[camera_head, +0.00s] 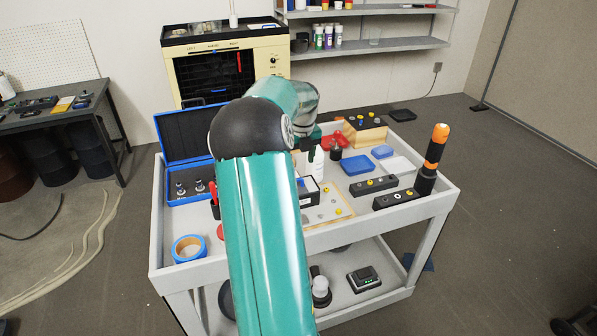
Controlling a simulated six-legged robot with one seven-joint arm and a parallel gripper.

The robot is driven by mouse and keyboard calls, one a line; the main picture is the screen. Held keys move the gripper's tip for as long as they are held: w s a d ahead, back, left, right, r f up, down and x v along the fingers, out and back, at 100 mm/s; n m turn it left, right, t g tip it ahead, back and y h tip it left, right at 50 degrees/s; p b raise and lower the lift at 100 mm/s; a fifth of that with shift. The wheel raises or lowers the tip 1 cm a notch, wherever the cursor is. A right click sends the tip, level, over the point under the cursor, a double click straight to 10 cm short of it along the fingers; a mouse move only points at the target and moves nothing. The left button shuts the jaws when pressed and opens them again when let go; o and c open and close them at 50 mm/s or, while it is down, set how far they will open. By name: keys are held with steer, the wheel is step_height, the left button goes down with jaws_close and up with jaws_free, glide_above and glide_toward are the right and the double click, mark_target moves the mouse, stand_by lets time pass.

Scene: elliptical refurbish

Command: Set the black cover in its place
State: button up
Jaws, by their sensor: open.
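I cannot tell for sure which thing is the black cover. Two long black blocks with small round fittings on top, a rear one (374,186) and a front one (396,199), lie on the right part of the grey cart (350,222). A dark open-topped box (309,189) stands on the cart beside my arm, partly hidden by it. A pale board (340,211) with yellow knobs lies in front of it. My teal arm rises across the middle of the picture and bends away over the cart. My gripper is hidden behind the arm.
A blue case (184,138) stands open at the cart's left, with blue tape (187,248) near it. An orange-black flashlight (434,155) stands at the right corner. Blue trays (357,165) lie farther back. A cream machine (226,60) stands behind. Floor on the right is mostly clear.

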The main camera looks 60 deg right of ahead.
step_height(320, 180, up, 3)
steer(key=shift+s+a+r, duration=0.15)
steer(key=w+a+r+n+t, duration=0.1)
steer(key=w+a+r+n, duration=0.25)
steer(key=a+n, duration=0.5)
steer(key=w+a+r+n+t, duration=0.1)
steer(key=w+a+r+n, duration=0.3)
steer(key=a, duration=0.8)
steer(key=w+a+r+n+t, duration=0.1)
steer(key=w+a+r+n, duration=0.15)
steer(key=a+n, duration=0.65)
steer(key=s+a+f+n, duration=0.1)
steer(key=s+a+n, duration=0.2)
steer(key=a+n, duration=0.4)
steer(key=s+a+n+t, duration=0.1)
steer(key=s+a+n, duration=0.2)
steer(key=a+n, duration=0.5)
steer(key=s+a+f+n, duration=0.1)
steer(key=s+a+n, duration=0.2)
steer(key=a+n, duration=0.4)
steer(key=a, duration=0.5)
steer(key=shift+s+a+f+n+t+y, duration=0.2)
steer(key=shift+s+f+n+t+y, duration=0.1)
steer(key=shift+n+y, duration=0.1)
